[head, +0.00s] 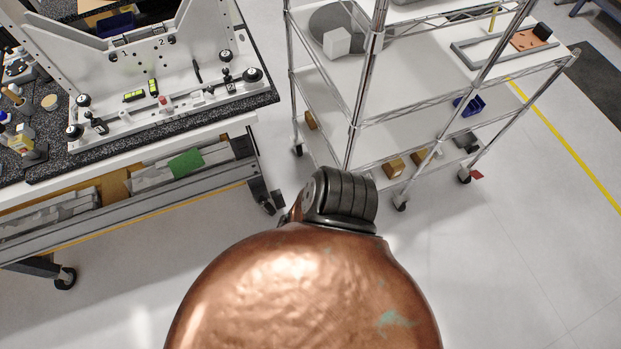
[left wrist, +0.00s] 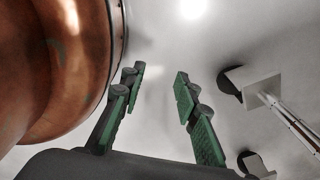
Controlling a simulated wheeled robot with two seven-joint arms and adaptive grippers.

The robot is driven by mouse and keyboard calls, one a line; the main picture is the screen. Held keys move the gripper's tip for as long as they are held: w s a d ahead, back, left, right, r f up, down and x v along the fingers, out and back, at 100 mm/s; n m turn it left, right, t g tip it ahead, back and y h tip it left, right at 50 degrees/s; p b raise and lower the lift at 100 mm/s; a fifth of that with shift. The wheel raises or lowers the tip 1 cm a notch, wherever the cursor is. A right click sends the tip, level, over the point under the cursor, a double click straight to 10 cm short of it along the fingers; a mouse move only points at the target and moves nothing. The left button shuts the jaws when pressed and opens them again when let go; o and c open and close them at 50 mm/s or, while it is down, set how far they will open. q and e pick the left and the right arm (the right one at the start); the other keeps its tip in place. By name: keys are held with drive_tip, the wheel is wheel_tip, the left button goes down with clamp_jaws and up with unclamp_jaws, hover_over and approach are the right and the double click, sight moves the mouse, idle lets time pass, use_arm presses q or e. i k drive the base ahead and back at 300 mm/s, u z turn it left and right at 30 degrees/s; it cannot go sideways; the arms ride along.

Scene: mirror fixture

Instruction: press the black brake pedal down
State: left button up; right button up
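In the head view, a black caster (head: 268,207) stands under the near right corner of the workbench. A small dark piece (head: 278,198) sticks out at its right side. It may be the brake pedal, but it is too small to tell. My left gripper (left wrist: 160,76) shows only in the left wrist view. Its two green-padded fingers are wide apart with nothing between them. To their right, clear of them, is a dark round part (left wrist: 230,85) on a pale block; I cannot tell whether it is a caster or pedal. My right gripper is not in view.
A workbench (head: 130,145) with a white fixture (head: 165,60) stands left. A wire-shelf cart (head: 385,130) on casters stands right, with a floor gap between them. In the left wrist view, a metal pole (left wrist: 290,120) runs at right. The head view's lower middle is blocked.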

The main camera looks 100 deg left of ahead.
sight(279, 203)
drive_tip(key=i, duration=1.2)
drive_tip(key=u, duration=3.55)
drive_tip(key=i, duration=0.45)
drive_tip(key=u, duration=0.05)
